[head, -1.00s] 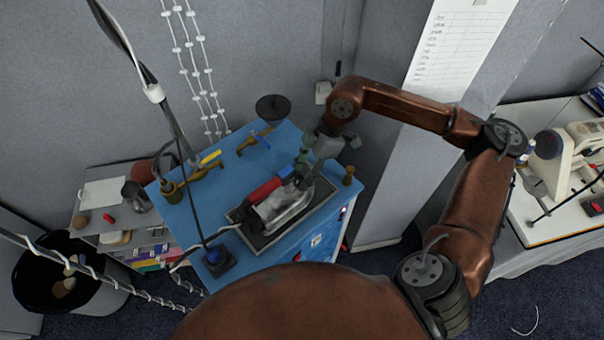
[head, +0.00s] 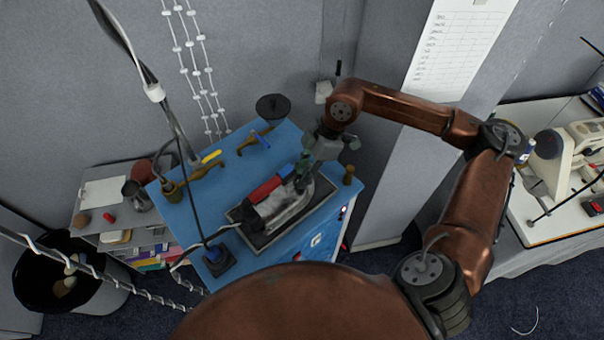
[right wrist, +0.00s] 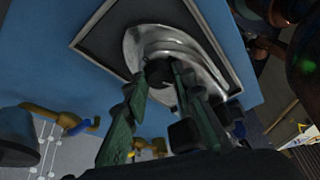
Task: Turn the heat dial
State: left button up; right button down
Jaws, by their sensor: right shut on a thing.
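A silver iron with a red and black handle (head: 264,190) rests on a dark framed plate (head: 324,190) on a blue cabinet top. In the right wrist view its shiny metal body (right wrist: 206,42) shows on the same plate. A dark round heat dial (right wrist: 159,72) sits on the iron, partly covered by my fingers. My right gripper (right wrist: 168,78) reaches down to it, shut on the dial. In the head view the right gripper (head: 301,182) is over the front part of the iron and hides the dial. My left gripper is not in view.
On the blue top (head: 195,215), a brass piece with a blue handle (head: 262,139) and one with a yellow handle (head: 211,157) stand behind. A small brass piece (head: 348,175) stands right of the iron. A grey pillar (head: 385,190) rises close to the right.

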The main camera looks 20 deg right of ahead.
jog(key=shift+n, duration=0.3)
jog(key=n+g, duration=0.1)
jog(key=n, duration=0.2)
jog(key=shift+w+r+n+g+p, duration=0.1)
jog(key=shift+w+n+g+p, duration=0.1)
jog(key=shift+n+g+p, duration=0.15)
jog(key=n+g, duration=0.1)
jog(key=n, duration=0.1)
jog(key=n+h, duration=0.1)
jog(key=n, duration=0.1)
jog(key=shift+w+a+n+g, duration=0.15)
jog(key=shift+w+n+g, duration=0.1)
jog(key=shift+g, duration=0.1)
jog(key=n+g+h, duration=0.1)
jog(key=n, duration=0.2)
jog(key=shift+a+n, duration=0.1)
jog(key=shift+n, duration=0.3)
jog(key=shift+w+a+n+g+h, duration=0.15)
jog(key=shift+n+h, duration=0.25)
jog(key=shift+n, duration=0.65)
jog(key=shift+s+n+g+h, duration=0.15)
jog(key=shift+n+h, duration=0.25)
jog(key=shift+n, duration=0.65)
jog(key=shift+w, duration=0.1)
jog(key=c, duration=1.6)
grip_release()
